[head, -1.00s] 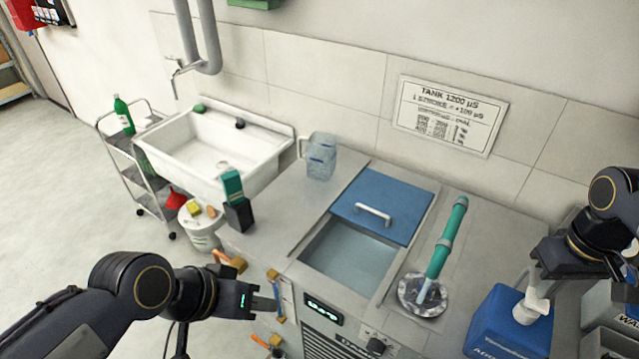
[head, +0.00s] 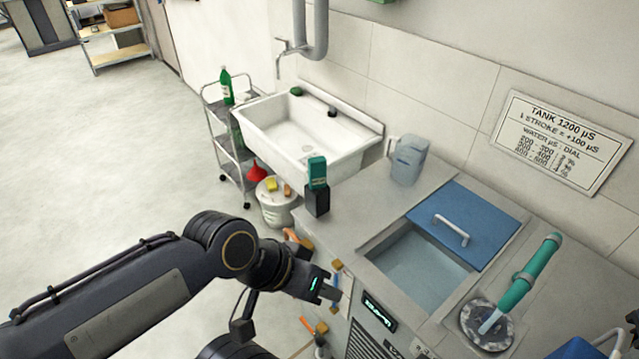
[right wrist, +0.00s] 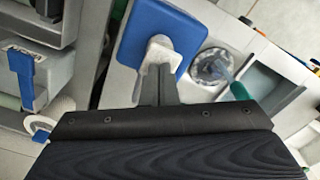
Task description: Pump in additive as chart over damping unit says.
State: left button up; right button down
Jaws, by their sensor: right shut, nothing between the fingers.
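The chart (head: 562,140) on the wall reads "TANK 1200 µS" and "1 STROKE = +100 µS", with a water/dial list in small print. The damping unit has a tank of water (head: 415,262), a half-covering blue lid (head: 470,222) and a lit display (head: 379,311). The blue additive canister (head: 575,350) is cut off at the bottom right; its white pump head (right wrist: 158,52) shows in the right wrist view. My right gripper (right wrist: 157,92) is shut and empty at the pump head. My left gripper (head: 328,288) hangs before the unit; its finger gap is unclear.
A clear jug (head: 407,160) and a green meter in a black holder (head: 317,187) stand on the counter. The sink (head: 310,132), cart (head: 225,125) and bucket (head: 277,208) are left.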

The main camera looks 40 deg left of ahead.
jog(key=shift+f+b, duration=0.7)
jog(key=shift+f, duration=0.4)
jog(key=shift+r, duration=0.15)
jog(key=shift+r+p, duration=1.45)
jog(key=shift+p, duration=0.1)
notch_tip(320, 180, up, 6)
jog(key=p, duration=0.5)
jog(key=shift+s, duration=0.1)
